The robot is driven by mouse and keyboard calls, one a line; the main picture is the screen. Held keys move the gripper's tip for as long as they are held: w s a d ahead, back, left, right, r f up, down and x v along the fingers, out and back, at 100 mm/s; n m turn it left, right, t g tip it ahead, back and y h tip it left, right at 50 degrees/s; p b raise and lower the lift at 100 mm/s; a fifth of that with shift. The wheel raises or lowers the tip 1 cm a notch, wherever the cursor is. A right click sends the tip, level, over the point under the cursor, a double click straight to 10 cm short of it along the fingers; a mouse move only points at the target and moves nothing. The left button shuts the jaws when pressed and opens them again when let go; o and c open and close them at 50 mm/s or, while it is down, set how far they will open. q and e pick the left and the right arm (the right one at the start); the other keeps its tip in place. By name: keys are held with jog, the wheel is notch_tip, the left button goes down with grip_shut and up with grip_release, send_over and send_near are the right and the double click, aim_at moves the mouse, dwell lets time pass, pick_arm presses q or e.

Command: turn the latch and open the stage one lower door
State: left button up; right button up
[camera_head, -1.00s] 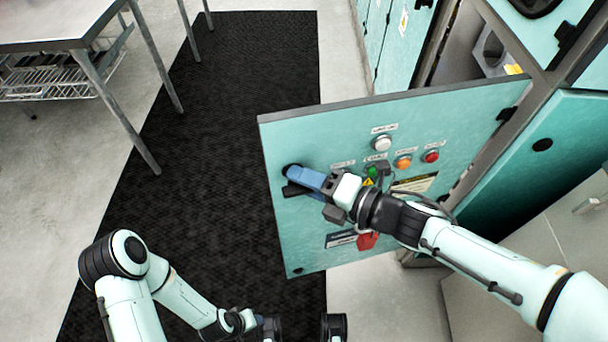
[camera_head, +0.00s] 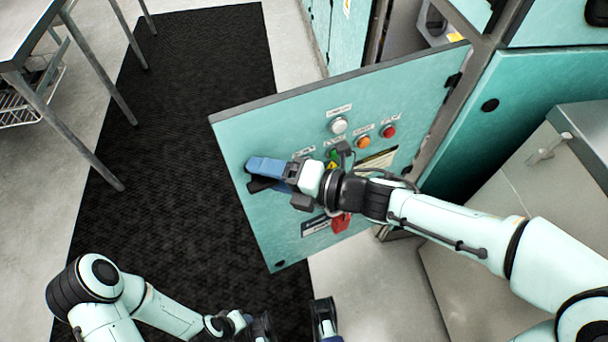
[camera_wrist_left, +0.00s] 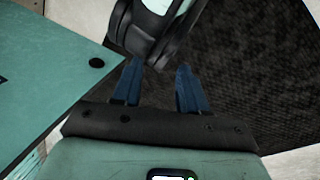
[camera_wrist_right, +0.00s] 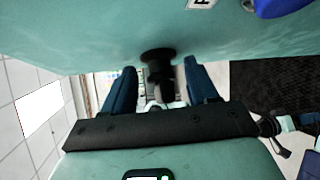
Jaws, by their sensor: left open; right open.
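The stage one lower door (camera_head: 290,225) is a teal panel standing swung out from its cabinet, free edge at the left. My right gripper (camera_head: 262,174) is at the door's face near that free edge, with its fingers apart. The right wrist view shows the black latch (camera_wrist_right: 158,66) between the blue fingers (camera_wrist_right: 160,85); contact cannot be told. In the head view the gripper mostly hides the latch. My left gripper (camera_head: 290,325) is open and empty, low in the picture, apart from the door. The left wrist view shows its fingers (camera_wrist_left: 158,88) and a door corner (camera_wrist_left: 50,75).
The door face carries a white button (camera_head: 339,126), an orange button (camera_head: 364,142), a red button (camera_head: 389,132) and a red switch (camera_head: 341,222). A dark mat (camera_head: 190,90) leaves free floor left of the door. A metal table (camera_head: 22,28) stands at the upper left.

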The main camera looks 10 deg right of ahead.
pick_arm(q)
jog(key=s+d+r+g+p, duration=0.1)
jog(key=s+d+r+p, duration=0.1)
jog(key=s+r+p, duration=0.1)
jog(key=shift+s+r+g+h, duration=0.3)
jog(key=shift+s+r+h, duration=0.1)
jog(key=shift+s, duration=0.4)
pick_arm(e)
jog(key=v, duration=1.3)
jog(key=shift+d, duration=0.2)
pick_arm(q)
jog(key=shift+f, duration=0.1)
pick_arm(e)
jog(key=shift+r, duration=0.1)
